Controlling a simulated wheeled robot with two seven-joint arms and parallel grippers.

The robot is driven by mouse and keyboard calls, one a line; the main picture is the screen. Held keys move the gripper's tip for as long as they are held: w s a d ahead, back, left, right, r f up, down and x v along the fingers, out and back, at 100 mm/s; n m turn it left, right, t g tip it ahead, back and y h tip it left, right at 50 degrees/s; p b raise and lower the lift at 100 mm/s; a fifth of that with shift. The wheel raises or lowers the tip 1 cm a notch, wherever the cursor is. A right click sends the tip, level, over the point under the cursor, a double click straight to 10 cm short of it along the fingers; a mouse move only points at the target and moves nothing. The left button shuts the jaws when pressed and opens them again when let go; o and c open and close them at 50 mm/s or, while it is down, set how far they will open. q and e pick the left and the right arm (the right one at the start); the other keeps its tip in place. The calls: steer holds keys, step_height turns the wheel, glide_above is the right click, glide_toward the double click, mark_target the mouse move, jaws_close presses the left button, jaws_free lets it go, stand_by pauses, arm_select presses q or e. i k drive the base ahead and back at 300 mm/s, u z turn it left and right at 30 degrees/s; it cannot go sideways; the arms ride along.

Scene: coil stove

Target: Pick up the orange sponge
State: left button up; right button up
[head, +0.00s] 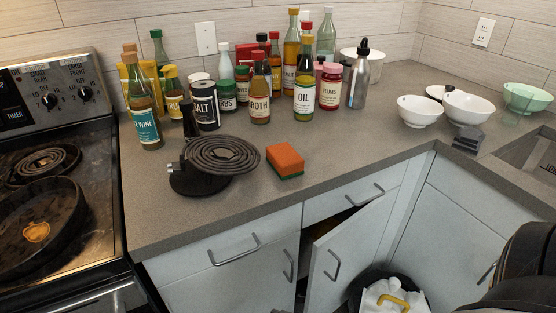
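The orange sponge (285,159) lies flat on the grey counter (330,180), in the middle of the head view. It has an orange body and a green layer along its bottom. Nothing covers it. It sits just right of a loose black coil burner (222,155), with a small gap between them. Neither of my grippers shows in the head view.
Several bottles and jars stand behind the sponge, including an oil bottle (305,85). White bowls (420,111) stand to the right. The stove (60,190) is at the left. A cabinet door (345,250) hangs open below the counter. The counter right of the sponge is clear.

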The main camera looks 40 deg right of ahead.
mark_target(286, 162)
steer(key=u, duration=1.85)
steer(key=k, duration=0.85)
steer(key=z, duration=1.75)
steer(key=i, duration=0.5)
steer(key=u, duration=0.1)
